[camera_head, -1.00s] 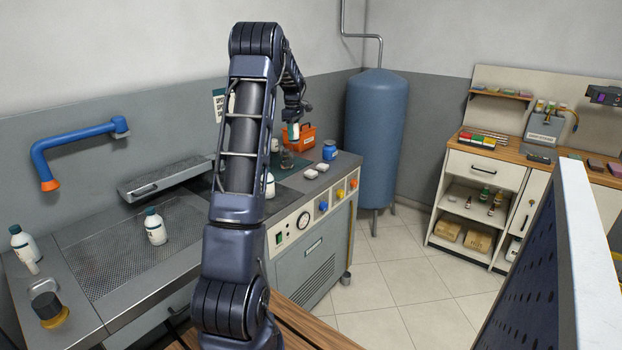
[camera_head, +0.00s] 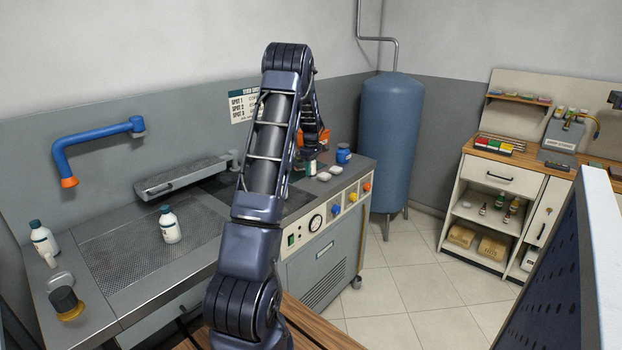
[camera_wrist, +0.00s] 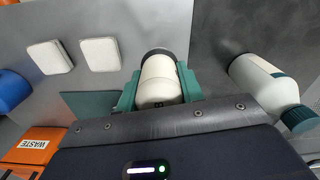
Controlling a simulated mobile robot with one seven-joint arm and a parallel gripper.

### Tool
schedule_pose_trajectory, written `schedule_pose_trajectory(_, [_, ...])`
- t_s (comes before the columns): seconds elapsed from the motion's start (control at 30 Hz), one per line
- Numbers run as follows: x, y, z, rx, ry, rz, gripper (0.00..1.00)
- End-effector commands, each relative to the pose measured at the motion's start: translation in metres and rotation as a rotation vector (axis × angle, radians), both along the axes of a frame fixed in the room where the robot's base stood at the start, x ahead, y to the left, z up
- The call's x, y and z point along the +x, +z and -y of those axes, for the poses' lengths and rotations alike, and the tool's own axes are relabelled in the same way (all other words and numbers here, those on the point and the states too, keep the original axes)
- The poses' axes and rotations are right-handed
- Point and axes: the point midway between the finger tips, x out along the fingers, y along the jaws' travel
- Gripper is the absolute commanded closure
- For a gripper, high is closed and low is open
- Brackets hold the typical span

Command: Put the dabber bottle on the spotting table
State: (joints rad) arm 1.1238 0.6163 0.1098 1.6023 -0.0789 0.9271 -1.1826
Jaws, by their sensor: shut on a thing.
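The dabber bottle (camera_wrist: 160,82), white with a dark end, is between the teal fingers of my gripper (camera_wrist: 160,95) in the wrist view. My gripper is shut on it. In the head view my gripper (camera_head: 311,167) is low over the right part of the spotting table (camera_head: 205,213), near its back, largely behind my arm. The table is grey metal with a perforated panel. I cannot tell whether the bottle touches the surface.
Two pale pads (camera_wrist: 99,54), a blue jar (camera_wrist: 13,91) and an orange WASTE box (camera_wrist: 32,146) are left. Another white bottle (camera_head: 169,226) stands on the perforated panel.

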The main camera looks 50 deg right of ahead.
Motion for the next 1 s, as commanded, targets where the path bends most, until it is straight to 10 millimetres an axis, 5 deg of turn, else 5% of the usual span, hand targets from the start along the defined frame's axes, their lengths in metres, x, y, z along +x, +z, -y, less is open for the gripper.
schedule_pose_trajectory(0.47, [0.000,-0.046,0.000,0.002,0.001,-0.001,0.88])
schedule_pose_trajectory(0.87, [0.000,-0.050,0.000,0.000,0.001,0.000,0.88])
schedule_pose_trajectory(0.9, [0.000,-0.049,0.000,0.000,0.000,0.000,0.57])
schedule_pose_trajectory(1.0, [0.000,-0.049,0.000,0.000,0.000,0.000,0.41])
